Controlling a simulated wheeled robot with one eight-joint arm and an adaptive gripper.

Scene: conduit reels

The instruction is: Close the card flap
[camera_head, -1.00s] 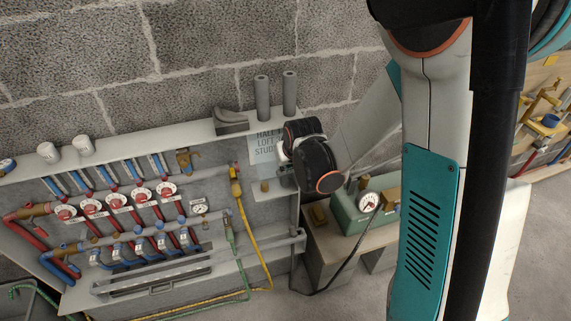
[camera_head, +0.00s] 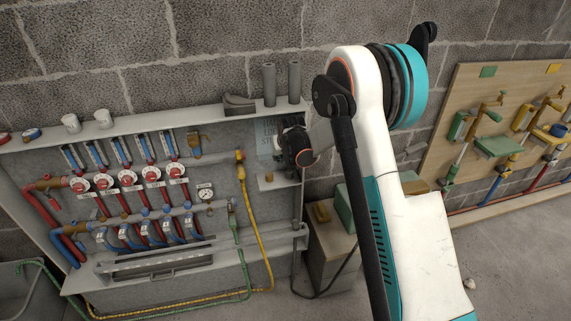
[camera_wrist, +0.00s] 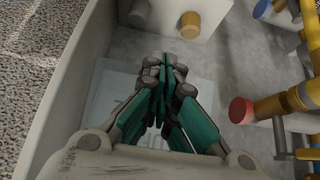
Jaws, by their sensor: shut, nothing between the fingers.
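The lettered card (camera_head: 262,133) is a pale sheet at the right end of the grey valve board. My gripper and wrist cover its right part in the head view. In the wrist view a pale, glassy panel (camera_wrist: 100,95), likely the card flap, lies behind my gripper (camera_wrist: 165,62). The teal fingers are shut together with nothing between them. They overlap the panel's upper part; I cannot tell whether they touch it. The flap's hinge and how far it stands open are hidden.
Red and blue valves with white round tags (camera_head: 127,178) fill the board's left. Grey tubes (camera_head: 270,84) stand on its top ledge. A yellow hose (camera_head: 251,215) hangs nearby. A small cabinet (camera_head: 328,255) stands right of the board. In the wrist view a red-capped pipe end (camera_wrist: 241,111) lies right.

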